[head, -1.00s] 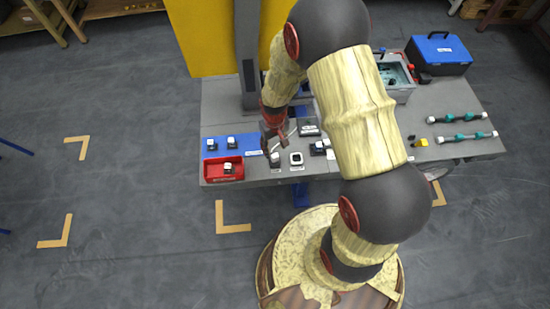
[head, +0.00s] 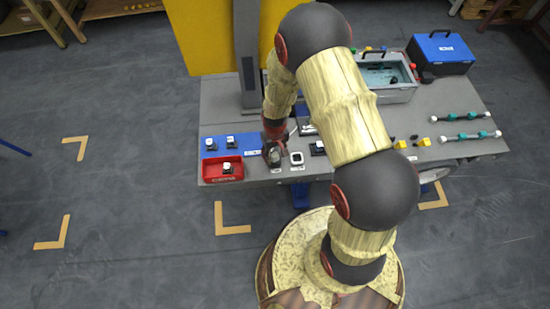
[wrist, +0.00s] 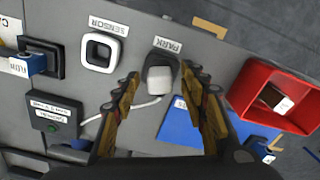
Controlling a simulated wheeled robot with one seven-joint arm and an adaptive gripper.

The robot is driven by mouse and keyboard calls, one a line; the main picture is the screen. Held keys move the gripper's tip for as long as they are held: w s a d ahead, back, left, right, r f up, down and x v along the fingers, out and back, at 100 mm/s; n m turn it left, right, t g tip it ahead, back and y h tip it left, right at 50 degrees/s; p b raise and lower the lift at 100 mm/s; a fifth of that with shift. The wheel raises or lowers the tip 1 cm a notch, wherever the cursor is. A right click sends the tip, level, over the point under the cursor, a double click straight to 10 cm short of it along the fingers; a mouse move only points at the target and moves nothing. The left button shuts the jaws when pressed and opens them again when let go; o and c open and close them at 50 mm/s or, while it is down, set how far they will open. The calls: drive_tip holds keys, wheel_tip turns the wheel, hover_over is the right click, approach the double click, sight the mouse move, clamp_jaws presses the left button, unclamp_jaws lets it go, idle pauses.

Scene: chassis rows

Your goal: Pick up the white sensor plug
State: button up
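The white sensor plug (wrist: 160,79) stands in a dark grey holder by the PARK label, with a pale cable running from it to the left. My gripper (wrist: 163,82) is open, with one finger on each side of the plug and gaps showing between them. In the head view my gripper (head: 272,154) is low over the bench's front edge and mostly hides the plug. The white square SENSOR socket (wrist: 102,51) is empty, left of the plug in the wrist view; it also shows in the head view (head: 296,158).
A red tray (head: 206,177) with a plug in it and a blue mat (head: 244,142) with two plugs lie left of my gripper. A grey bin (head: 398,94) stands behind.

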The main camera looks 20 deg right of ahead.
drive_tip(key=shift+c, duration=1.3)
drive_tip(key=c, duration=0.7)
clamp_jaws()
drive_tip(key=shift+r, duration=0.15)
